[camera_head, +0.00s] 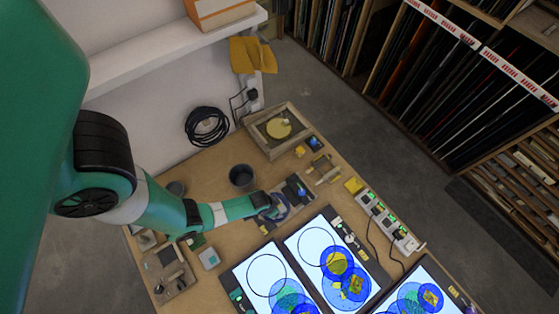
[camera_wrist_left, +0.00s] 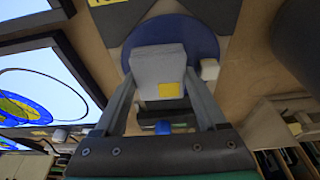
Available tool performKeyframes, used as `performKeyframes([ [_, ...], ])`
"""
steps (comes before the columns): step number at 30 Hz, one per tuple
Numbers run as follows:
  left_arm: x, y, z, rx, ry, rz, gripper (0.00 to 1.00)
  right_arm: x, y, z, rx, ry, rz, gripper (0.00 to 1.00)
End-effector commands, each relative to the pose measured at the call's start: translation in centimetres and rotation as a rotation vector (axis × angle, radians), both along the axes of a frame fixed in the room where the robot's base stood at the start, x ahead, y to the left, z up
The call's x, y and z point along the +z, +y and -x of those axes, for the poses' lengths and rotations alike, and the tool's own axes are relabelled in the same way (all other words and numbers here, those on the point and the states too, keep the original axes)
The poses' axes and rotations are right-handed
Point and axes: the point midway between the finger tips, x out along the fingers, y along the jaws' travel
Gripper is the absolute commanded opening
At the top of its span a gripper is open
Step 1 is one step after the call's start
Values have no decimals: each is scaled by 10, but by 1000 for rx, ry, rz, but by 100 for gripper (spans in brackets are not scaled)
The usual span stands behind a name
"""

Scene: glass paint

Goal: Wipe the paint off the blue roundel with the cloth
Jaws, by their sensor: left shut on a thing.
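My left gripper (camera_wrist_left: 164,82) is shut on a grey folded pad, which looks like the cloth (camera_wrist_left: 158,66). A small yellow patch shows at the pad's near edge. The blue roundel (camera_wrist_left: 203,38) is a dark blue disc just beyond the fingertips in the left wrist view, partly covered by the pad. I cannot tell whether the pad touches it, and I see no clear paint on its visible part. It lies over a dark grey mat (camera_wrist_left: 118,22). In the head view my left gripper (camera_head: 280,207) is low over the table beside a blue patch (camera_head: 297,188), partly hidden. My right gripper is not in view.
Lit panels (camera_head: 318,240) with blue and yellow glass discs lie at the front. A dark cup (camera_head: 241,175) stands left of the gripper. A wooden frame (camera_head: 291,142) is at the back. A power strip (camera_head: 390,218) with a cable lies right.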

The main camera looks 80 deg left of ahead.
Motion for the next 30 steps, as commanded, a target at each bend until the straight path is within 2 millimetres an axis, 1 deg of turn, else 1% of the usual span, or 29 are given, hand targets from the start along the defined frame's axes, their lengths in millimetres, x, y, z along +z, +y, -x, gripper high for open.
performKeyframes([
  [5,0,-1,2,0,-1,0,22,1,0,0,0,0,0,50],
  [15,-1,-13,28,-1,1,0,22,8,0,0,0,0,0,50],
  [18,-2,-15,33,0,1,0,22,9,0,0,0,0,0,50],
  [23,-3,-17,32,-2,2,0,22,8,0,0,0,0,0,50],
  [30,-3,-28,17,-4,1,2,22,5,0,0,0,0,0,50],
])
